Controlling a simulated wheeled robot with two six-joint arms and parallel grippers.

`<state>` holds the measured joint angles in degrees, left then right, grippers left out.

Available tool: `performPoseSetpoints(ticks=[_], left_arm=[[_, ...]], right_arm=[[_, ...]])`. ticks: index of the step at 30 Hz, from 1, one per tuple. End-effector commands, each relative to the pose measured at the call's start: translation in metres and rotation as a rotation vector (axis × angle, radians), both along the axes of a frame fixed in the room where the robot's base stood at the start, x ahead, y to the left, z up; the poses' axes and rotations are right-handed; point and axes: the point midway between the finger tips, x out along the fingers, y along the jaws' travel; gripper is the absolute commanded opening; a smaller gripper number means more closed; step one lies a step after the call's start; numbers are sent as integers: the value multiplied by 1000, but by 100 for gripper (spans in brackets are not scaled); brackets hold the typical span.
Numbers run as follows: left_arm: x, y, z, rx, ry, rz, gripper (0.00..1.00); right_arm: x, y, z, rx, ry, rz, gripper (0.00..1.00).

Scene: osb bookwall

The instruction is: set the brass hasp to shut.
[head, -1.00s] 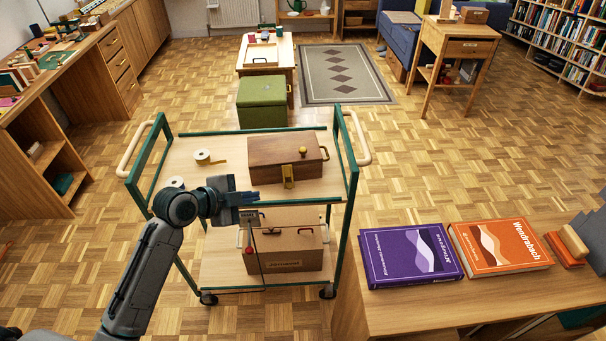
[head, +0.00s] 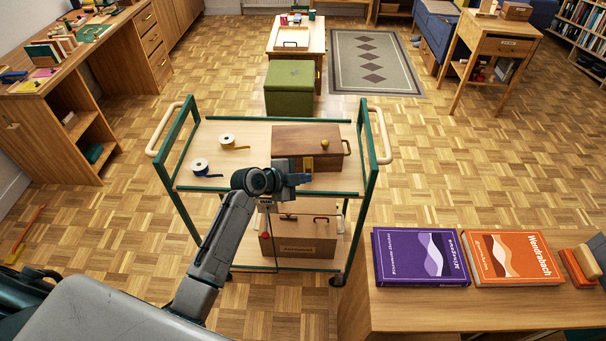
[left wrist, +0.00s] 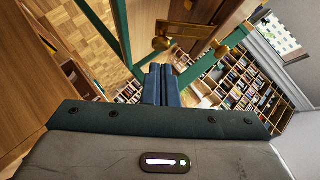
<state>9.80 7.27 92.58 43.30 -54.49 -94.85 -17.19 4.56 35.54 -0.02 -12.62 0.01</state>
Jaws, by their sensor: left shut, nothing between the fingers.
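A brown wooden box (head: 300,138) with a round brass knob (head: 325,143) on its lid stands on the top shelf of the green-framed trolley (head: 228,186). The brass hasp (head: 308,163) is on the box's front side, partly behind my gripper. Brass hasp parts also show in the left wrist view (left wrist: 184,29), beyond the fingertips; I cannot tell whether the hasp is shut. My left gripper (head: 306,179) is just in front of the hasp, fingers together and empty. The fingers also show in the left wrist view (left wrist: 162,70), apparently apart from the brass. My right gripper is not in view.
A second box (head: 296,246) sits on the lower shelf. The trolley's upright frames and cream handles flank the top. A table with purple (head: 421,256) and orange (head: 511,257) books stands right.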

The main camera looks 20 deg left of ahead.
Motion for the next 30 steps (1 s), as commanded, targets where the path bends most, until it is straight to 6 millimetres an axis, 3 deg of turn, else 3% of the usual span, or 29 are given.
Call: performPoseSetpoints(ticks=[18, 30], left_arm=[[9, 4, -11, 0, -1, 1, 0], [8, 4, -20, 22, -60, 0, 0]], right_arm=[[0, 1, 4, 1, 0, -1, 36], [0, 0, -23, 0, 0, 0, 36]])
